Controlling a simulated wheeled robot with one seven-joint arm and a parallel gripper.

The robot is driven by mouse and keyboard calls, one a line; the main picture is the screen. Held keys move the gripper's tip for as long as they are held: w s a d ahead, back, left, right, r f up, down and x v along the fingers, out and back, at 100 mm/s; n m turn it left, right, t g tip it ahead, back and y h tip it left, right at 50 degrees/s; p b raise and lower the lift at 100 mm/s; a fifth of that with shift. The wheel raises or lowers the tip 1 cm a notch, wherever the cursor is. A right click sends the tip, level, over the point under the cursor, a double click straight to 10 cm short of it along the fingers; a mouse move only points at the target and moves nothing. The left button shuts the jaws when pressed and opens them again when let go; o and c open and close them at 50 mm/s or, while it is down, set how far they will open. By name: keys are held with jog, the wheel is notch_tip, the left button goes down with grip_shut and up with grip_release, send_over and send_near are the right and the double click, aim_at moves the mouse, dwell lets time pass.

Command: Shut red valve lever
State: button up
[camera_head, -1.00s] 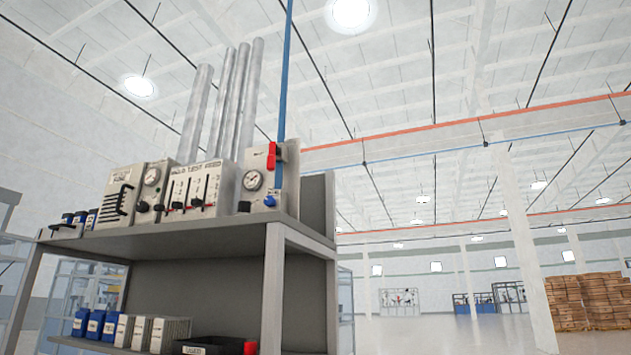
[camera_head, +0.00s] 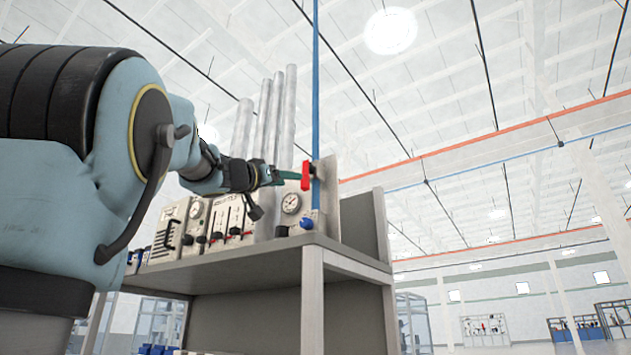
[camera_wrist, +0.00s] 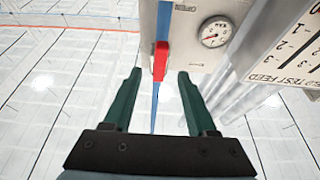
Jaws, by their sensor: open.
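The red valve lever (camera_head: 306,175) sits on the blue pipe (camera_head: 316,90) at the panel with the round gauge (camera_head: 291,203). In the head view it stands upright, along the pipe. In the wrist view the red lever (camera_wrist: 160,62) lies ahead of and between the two green fingers. My gripper (camera_head: 284,177) reaches in from the left, close to the lever. In the wrist view my gripper (camera_wrist: 155,75) is open and empty, with a finger on each side of the lever's line. I cannot tell whether a fingertip touches it.
The valve panel stands on a grey workbench (camera_head: 345,255), beside control boxes (camera_head: 228,218) with knobs and sliders. A blue knob (camera_head: 306,224) sits below the lever. Several grey pipes (camera_head: 266,115) rise behind. Open floor lies to the right.

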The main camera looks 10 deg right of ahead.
aim_at(303, 180)
jog(key=p+x, duration=0.5)
jog(key=x, duration=0.3)
jog(key=shift+w+r+p, duration=0.1)
jog(key=shift+w+p, duration=0.05)
jog(key=shift+p, duration=0.15)
jog(key=shift+w+d+p, duration=0.3)
jog(key=shift+w+d, duration=0.05)
jog(key=shift+d, duration=0.05)
jog(key=shift+c, duration=0.2)
grip_shut()
dwell(0.6)
